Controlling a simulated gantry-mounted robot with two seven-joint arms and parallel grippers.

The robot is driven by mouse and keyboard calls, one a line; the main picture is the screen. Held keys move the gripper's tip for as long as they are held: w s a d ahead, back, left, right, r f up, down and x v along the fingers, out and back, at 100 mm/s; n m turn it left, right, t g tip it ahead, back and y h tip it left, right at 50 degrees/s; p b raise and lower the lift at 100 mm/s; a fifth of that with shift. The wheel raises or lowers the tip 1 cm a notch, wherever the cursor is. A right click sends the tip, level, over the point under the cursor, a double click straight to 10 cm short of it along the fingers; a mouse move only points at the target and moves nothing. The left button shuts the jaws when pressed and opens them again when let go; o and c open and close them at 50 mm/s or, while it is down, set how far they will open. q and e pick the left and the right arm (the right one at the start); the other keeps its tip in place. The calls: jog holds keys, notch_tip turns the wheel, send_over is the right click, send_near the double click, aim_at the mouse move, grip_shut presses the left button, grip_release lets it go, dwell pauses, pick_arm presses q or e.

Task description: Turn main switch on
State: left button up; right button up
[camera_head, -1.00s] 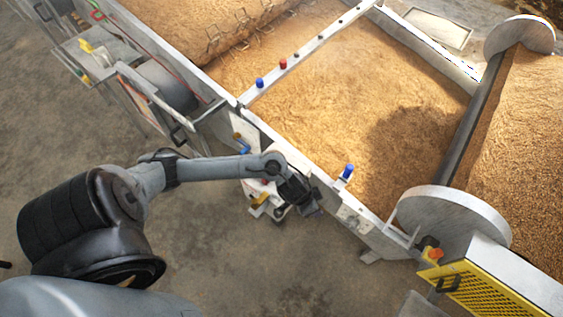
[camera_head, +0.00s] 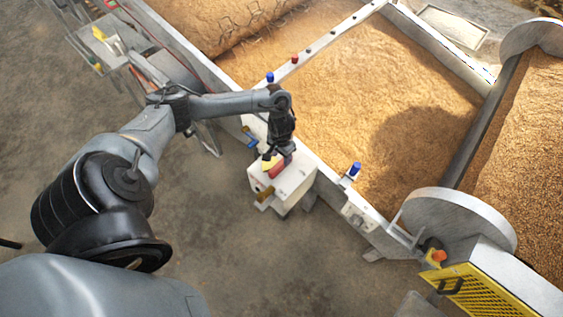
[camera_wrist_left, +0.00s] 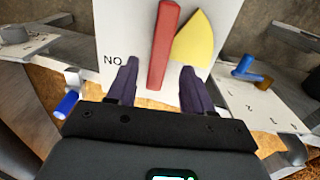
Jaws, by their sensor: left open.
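The main switch is a red bar handle (camera_head: 279,169) on a white box (camera_head: 292,190), beside a yellow plate (camera_head: 268,161). In the left wrist view the red handle (camera_wrist_left: 164,45) stands upright, with the yellow pointed plate (camera_wrist_left: 198,42) to its right. Lettering that reads "NO" is on the white face at its left. My left gripper (camera_wrist_left: 158,88) is open and empty. One finger shows on each side of the handle's lower end; I cannot tell whether they reach around it. In the head view the gripper (camera_head: 280,150) is right at the handle, partly hiding it.
A long metal wall with a blue knob (camera_head: 355,169) runs behind the box, beside a bed of grain (camera_head: 370,90). A yellow grille (camera_head: 480,293) and an orange button (camera_head: 439,255) are at lower right. The concrete floor (camera_head: 240,260) in front is clear.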

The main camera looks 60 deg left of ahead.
aim_at(281, 162)
pick_arm(q)
jog(key=shift+f+b, duration=0.5)
jog(key=shift+f, duration=1.5)
grip_shut()
